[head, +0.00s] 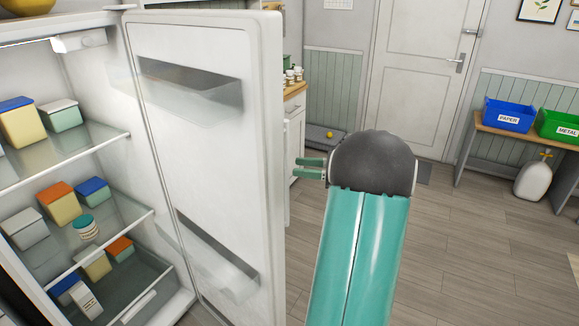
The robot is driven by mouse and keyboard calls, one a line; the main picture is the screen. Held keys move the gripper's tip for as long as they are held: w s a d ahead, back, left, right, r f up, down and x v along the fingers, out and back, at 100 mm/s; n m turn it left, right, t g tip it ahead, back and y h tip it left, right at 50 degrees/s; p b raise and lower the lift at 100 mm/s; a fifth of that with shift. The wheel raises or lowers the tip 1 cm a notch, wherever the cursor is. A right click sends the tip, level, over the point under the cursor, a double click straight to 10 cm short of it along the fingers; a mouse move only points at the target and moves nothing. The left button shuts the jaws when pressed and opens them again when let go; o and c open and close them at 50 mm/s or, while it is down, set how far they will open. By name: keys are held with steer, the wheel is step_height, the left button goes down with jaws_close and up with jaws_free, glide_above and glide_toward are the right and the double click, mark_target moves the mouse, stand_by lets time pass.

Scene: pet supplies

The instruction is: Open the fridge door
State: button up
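The white fridge door (210,115) stands wide open in the left half of the head view, its inner side with clear shelves facing me. The lit fridge interior (60,160) shows at the left. My gripper (311,168) is just right of the door's free edge, with its green fingers pointing left toward the door. The fingers appear apart from the door in the picture; the depth between them is hard to judge. The two fingers look spread with a gap and nothing between them. The door's outer side and handle are hidden.
Glass shelves (110,225) inside the fridge hold several food containers. A counter (294,92) with small cups stands behind the door. A bench (520,135) with a blue bin (508,115) and a green bin (562,126) is at the right. The wooden floor (470,240) is clear there.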

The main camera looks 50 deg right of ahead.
steer(key=v, duration=0.8)
steer(key=shift+s+d, duration=0.15)
steer(key=shift+s, duration=0.05)
